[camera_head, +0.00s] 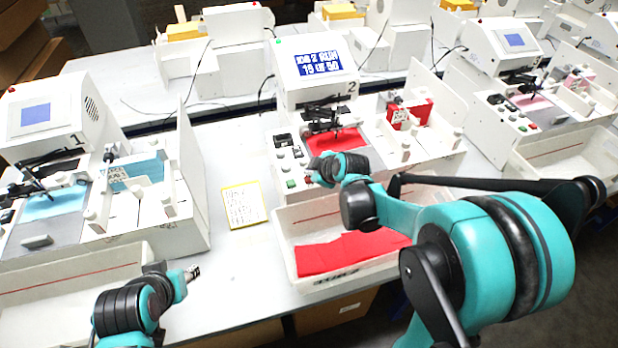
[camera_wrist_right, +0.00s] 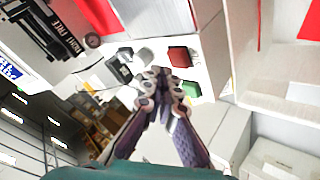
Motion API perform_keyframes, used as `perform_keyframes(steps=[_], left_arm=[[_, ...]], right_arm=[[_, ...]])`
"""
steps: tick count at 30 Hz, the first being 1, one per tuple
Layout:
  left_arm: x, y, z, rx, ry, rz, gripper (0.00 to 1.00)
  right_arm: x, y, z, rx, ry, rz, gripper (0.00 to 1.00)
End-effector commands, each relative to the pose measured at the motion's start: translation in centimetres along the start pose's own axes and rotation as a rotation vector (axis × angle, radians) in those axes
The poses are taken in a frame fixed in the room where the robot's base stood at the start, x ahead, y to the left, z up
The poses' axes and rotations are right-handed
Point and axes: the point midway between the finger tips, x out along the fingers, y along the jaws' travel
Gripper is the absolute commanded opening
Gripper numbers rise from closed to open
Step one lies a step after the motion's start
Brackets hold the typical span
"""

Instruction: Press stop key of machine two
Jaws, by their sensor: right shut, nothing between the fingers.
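Machine two (camera_head: 290,92) stands in the middle of the head view, marked 2, with a lit blue screen (camera_head: 319,64). Its front left panel carries a green key (camera_head: 291,183), also in the right wrist view (camera_wrist_right: 191,89), and a red key (camera_wrist_right: 180,56). My right gripper (camera_head: 316,172) is over this panel. In the right wrist view its closed fingertips (camera_wrist_right: 157,74) appear just beside the red and green keys, with nothing between them. Whether they touch the panel, I cannot tell. My left gripper (camera_head: 192,272) is low at the left, away from machine two; its jaw state is unclear.
A white tray (camera_head: 290,262) with red sheets sits before machine two. A yellow-edged note (camera_head: 243,205) lies to its left. Machine one (camera_head: 45,120) stands left and another machine (camera_head: 500,45) right. White and black switches (camera_wrist_right: 118,68) lie near the keys.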

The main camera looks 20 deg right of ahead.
Motion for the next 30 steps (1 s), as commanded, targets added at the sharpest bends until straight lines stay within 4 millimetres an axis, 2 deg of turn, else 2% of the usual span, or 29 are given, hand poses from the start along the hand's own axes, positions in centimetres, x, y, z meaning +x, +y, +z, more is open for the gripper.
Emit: perform_keyframes(steps=[30], left_arm=[[0.62, 0.00, 0.45, 0.000, 0.000, 0.000, 0.40]], right_arm=[[0.57, -0.42, 0.42, 0.000, 0.000, 0.000, 0.00]])
